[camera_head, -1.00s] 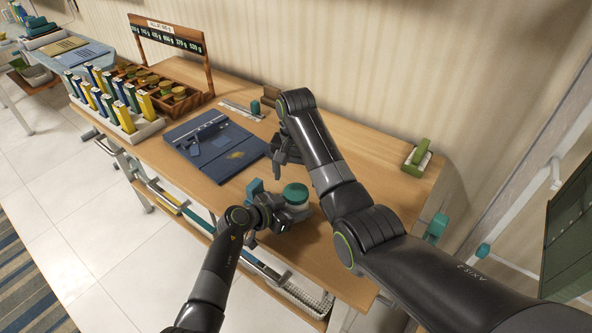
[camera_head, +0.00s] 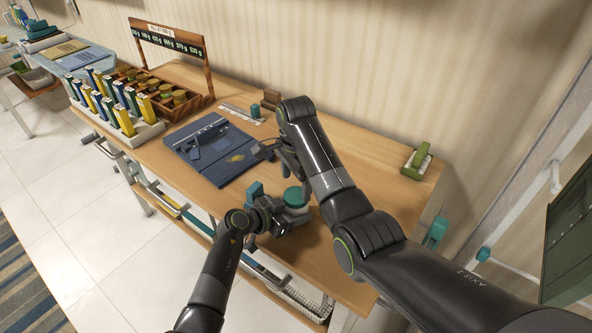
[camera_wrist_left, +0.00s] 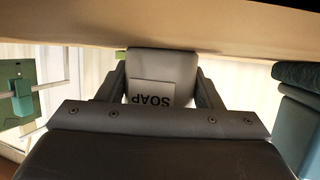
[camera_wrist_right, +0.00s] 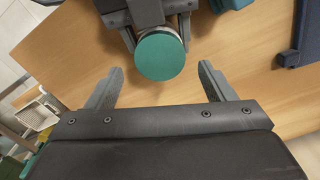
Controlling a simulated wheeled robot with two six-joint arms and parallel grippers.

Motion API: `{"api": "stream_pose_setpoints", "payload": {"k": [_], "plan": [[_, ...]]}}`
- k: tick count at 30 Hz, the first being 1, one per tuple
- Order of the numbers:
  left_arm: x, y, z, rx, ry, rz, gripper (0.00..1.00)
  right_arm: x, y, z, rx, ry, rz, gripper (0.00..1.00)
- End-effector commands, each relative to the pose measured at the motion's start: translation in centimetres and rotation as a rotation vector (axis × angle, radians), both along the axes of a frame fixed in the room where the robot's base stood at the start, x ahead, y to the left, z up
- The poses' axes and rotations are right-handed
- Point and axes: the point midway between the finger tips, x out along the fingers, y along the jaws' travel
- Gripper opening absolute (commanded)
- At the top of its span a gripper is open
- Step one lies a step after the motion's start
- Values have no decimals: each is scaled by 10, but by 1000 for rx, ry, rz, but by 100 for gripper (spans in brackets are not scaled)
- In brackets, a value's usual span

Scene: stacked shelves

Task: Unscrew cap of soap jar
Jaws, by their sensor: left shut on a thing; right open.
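The soap jar is a pale grey jar with a flat round green cap (camera_head: 293,195), near the front edge of the table. In the left wrist view the jar body (camera_wrist_left: 160,65) shows its SOAP label upside down. My left gripper (camera_head: 280,217) is shut on the jar body from the side, with a finger on each side of it. The cap (camera_wrist_right: 160,57) is on the jar. My right gripper (camera_head: 281,164) is open and empty, above and behind the jar. In the right wrist view the cap lies between and slightly beyond its fingertips (camera_wrist_right: 161,70), with clear gaps on both sides.
A teal block (camera_head: 254,190) stands close to the left of the jar. A dark blue mat or board (camera_head: 205,165) lies behind it to the left. A white rack of coloured boxes (camera_head: 140,128) stands farther left. A green-handled item (camera_head: 417,163) sits at the back right.

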Motion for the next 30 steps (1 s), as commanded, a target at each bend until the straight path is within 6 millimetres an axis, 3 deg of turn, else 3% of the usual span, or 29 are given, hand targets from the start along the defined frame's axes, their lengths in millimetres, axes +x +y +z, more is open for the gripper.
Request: {"api": "stream_pose_setpoints", "payload": {"k": [3, 9, 19, 30], "plan": [[0, 0, 0, 0, 0, 0, 0, -1, 0, -19, -2, 3, 0, 76], [0, 0, 0, 0, 0, 0, 0, -1, 0, -37, -2, 1, 1, 76], [0, 0, 0, 0, 0, 0, 0, 0, 0, -40, -1, -1, 1, 76], [0, 0, 0, 0, 0, 0, 0, 0, 0, -40, -1, -1, 1, 30]]}}
